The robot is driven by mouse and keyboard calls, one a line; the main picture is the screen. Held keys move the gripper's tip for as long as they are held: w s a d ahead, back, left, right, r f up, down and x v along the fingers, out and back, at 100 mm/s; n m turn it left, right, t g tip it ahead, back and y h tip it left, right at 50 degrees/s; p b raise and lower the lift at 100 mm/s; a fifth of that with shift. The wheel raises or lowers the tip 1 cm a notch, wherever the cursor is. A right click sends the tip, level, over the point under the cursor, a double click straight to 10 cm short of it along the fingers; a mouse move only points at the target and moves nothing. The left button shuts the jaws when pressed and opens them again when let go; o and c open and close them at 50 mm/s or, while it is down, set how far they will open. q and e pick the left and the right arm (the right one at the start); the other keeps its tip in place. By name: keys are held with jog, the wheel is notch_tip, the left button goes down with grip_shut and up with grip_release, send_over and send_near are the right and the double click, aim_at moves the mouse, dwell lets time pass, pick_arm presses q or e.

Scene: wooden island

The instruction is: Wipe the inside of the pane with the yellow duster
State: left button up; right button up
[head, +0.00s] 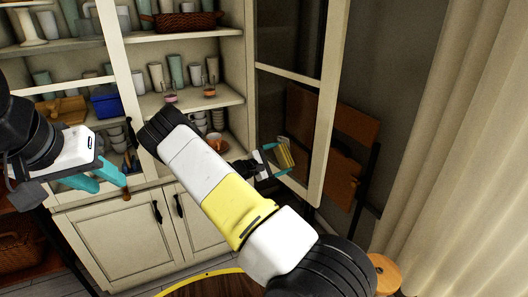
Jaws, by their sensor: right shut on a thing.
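The yellow duster (286,155) is small in the head view, right of centre. My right gripper (273,162) is shut on it and holds it at the lower part of the open cabinet door's glass pane (295,98). I cannot tell whether the duster touches the glass. My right arm crosses the middle of the view and hides part of the cabinet. My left gripper (98,178), with teal fingers apart, is open and empty in front of the cabinet's left side.
The cabinet shelves (190,101) hold several cups, glasses, a blue box (106,103) and a wicker basket (182,22). A wooden chair (345,150) stands behind the open door. A pale curtain (465,150) hangs at the right. A round wooden top (384,272) is at lower right.

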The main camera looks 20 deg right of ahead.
jog(key=shift+s+d, duration=0.15)
jog(key=shift+s, duration=0.5)
jog(key=shift+r, duration=0.3)
jog(key=shift+r, duration=0.65)
jog(key=shift+w, duration=0.15)
jog(key=shift+w+a, duration=0.2)
jog(key=shift+w, duration=0.75)
jog(key=shift+w+a, duration=0.1)
jog(key=shift+w, duration=0.25)
